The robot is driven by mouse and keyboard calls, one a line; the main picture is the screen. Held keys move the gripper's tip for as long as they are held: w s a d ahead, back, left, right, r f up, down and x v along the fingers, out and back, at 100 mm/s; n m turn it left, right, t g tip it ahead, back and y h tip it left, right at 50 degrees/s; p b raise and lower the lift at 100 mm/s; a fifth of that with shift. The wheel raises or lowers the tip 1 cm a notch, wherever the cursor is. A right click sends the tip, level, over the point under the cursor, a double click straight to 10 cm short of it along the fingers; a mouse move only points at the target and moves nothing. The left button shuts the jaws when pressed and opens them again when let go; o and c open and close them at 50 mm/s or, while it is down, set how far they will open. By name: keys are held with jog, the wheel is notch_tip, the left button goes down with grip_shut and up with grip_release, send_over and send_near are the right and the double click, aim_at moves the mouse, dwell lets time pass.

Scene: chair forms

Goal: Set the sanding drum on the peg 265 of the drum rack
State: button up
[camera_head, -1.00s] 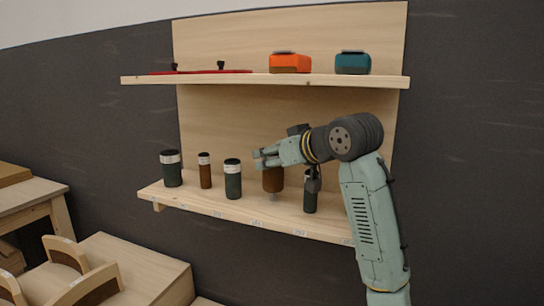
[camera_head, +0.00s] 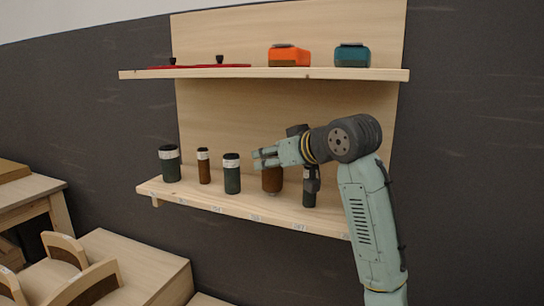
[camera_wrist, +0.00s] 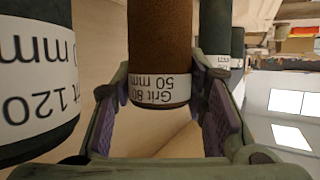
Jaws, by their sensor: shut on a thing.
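My gripper (camera_head: 266,158) is shut on a brown sanding drum (camera_head: 272,179) and holds it upright over the lower shelf, the drum rack (camera_head: 225,201). In the wrist view the drum (camera_wrist: 160,50) stands between my two fingers (camera_wrist: 160,115), with an upside-down label reading Grit 80, 50 mm. Its lower end is close to the shelf; only a hint of a peg shows under it, and I cannot tell whether it is seated. Small number tags line the shelf's front edge; their numbers are too small to read, so I cannot pick out 265.
To the left on the rack stand a wide dark drum (camera_head: 170,164), a slim brown drum (camera_head: 204,166) and a dark drum (camera_head: 232,174). The upper shelf (camera_head: 225,73) holds orange and teal boxes.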

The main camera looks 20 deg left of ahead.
jog(key=shift+f, duration=0.4)
jog(key=o, duration=1.4)
jog(key=shift+c, duration=0.2)
jog(key=shift+f, duration=0.1)
jog(key=v, duration=1.2)
